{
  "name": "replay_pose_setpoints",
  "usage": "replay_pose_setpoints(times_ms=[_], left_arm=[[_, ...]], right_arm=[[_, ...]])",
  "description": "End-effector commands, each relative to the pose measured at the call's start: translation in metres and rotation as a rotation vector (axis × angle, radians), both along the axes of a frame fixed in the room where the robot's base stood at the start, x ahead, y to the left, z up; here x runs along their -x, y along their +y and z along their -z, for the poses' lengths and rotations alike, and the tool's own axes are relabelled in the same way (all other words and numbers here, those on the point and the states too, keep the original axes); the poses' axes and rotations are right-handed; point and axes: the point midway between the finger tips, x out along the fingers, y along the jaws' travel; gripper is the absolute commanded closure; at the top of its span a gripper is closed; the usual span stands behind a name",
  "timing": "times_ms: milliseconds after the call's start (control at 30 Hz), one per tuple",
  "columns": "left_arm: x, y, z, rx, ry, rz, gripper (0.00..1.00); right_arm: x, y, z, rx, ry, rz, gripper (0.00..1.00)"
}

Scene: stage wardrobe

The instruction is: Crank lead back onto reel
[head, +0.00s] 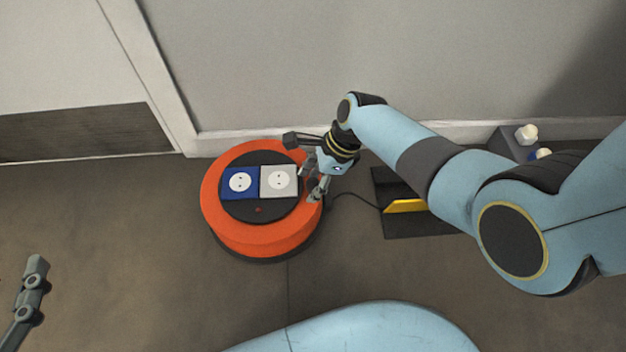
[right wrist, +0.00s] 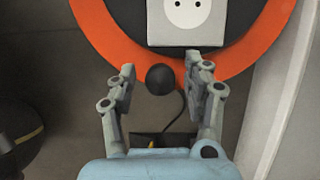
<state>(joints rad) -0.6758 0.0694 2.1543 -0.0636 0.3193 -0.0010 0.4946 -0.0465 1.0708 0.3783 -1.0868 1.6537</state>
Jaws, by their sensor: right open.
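The orange cable reel (head: 215,220) stands on the floor by the wall, with a blue socket (head: 240,183) and a white socket (head: 279,181) on its dark hub. My right gripper (head: 308,185) is open over the reel's right rim. In the right wrist view its fingers (right wrist: 160,68) stand either side of a round black knob (right wrist: 162,79), with gaps on both sides. The black lead (head: 355,195) runs from the reel's right side across the floor. Part of my left gripper (head: 33,280) shows at the lower left; its opening cannot be judged.
A dark mat or plate (head: 410,222) with a yellow piece (head: 405,206) lies to the right of the reel, where the lead ends. A grey box (head: 508,144) with white and blue knobs stands by the wall. The floor left of the reel is clear.

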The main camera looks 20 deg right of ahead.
Motion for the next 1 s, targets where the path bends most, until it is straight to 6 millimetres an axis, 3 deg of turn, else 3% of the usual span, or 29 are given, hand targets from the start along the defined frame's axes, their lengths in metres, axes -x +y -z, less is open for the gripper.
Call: replay_pose_setpoints(times_ms=[100,500,1000], left_arm=[[0.0,0.0,-0.0001,0.0,0.001,0.0,0.54],[0.0001,0.0,0.0003,0.0,0.002,0.0,0.54],[0.0016,0.0009,0.0035,0.0,0.026,-0.004,0.54]], right_arm=[[-0.0002,0.0001,-0.0003,0.0,0.0,0.0,0.5],[0.0,-0.0002,-0.0001,0.0,0.0,0.0,1.0],[0.0024,-0.008,-0.001,0.001,0.0,-0.002,1.0]])
